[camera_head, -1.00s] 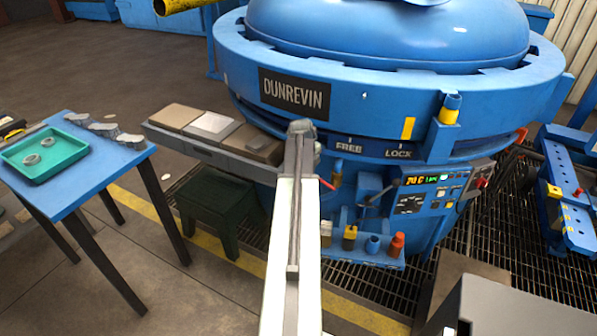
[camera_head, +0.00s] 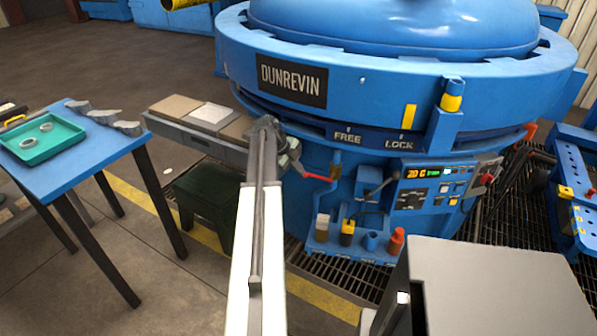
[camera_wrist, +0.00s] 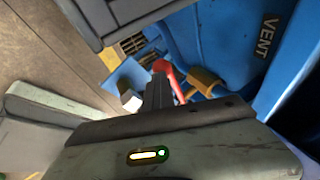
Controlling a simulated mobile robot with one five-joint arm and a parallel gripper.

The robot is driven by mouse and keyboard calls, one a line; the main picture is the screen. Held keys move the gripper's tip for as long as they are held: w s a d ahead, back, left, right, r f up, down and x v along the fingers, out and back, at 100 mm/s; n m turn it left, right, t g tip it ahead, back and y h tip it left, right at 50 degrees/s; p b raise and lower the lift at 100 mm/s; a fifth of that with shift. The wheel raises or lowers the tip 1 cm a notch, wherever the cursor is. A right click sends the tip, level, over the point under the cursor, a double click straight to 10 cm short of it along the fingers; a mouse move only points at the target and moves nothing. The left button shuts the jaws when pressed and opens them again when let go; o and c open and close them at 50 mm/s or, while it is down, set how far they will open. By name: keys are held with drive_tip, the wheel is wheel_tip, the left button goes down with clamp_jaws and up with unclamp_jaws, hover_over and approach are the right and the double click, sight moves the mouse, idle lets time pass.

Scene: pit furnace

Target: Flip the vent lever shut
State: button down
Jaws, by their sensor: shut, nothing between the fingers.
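The vent lever (camera_head: 319,177) shows in the head view as a red bar on the furnace's front, left of the control panel, with an orange-brown piece at its right end. In the wrist view the red lever (camera_wrist: 168,69) is bent and lies just beyond my fingertips, beside a brass-coloured part (camera_wrist: 205,82). A VENT label (camera_wrist: 266,37) is on the blue wall to its right. My gripper (camera_head: 298,168) is at the lever's left end in the head view. Its fingers (camera_wrist: 158,88) are shut and empty, close to the lever; I cannot tell whether they touch it.
The blue furnace (camera_head: 220,55) fills the back. A shelf with cups and bottles (camera_head: 350,250) juts out below the lever. A grey ledge with blocks (camera_head: 190,132) is on the left, above a dark green stool (camera_head: 215,200). A blue table (camera_head: 70,180) stands farther left.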

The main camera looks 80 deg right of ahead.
drive_tip(key=shift+s, duration=0.3)
drive_tip(key=s+a+p+v, duration=0.1)
drive_tip(key=p+v, duration=1)
drive_tip(key=v, duration=0.2)
drive_tip(key=shift+r+p, duration=0.15)
drive_tip(key=shift+p, duration=0.2)
drive_tip(key=shift+w, duration=0.15)
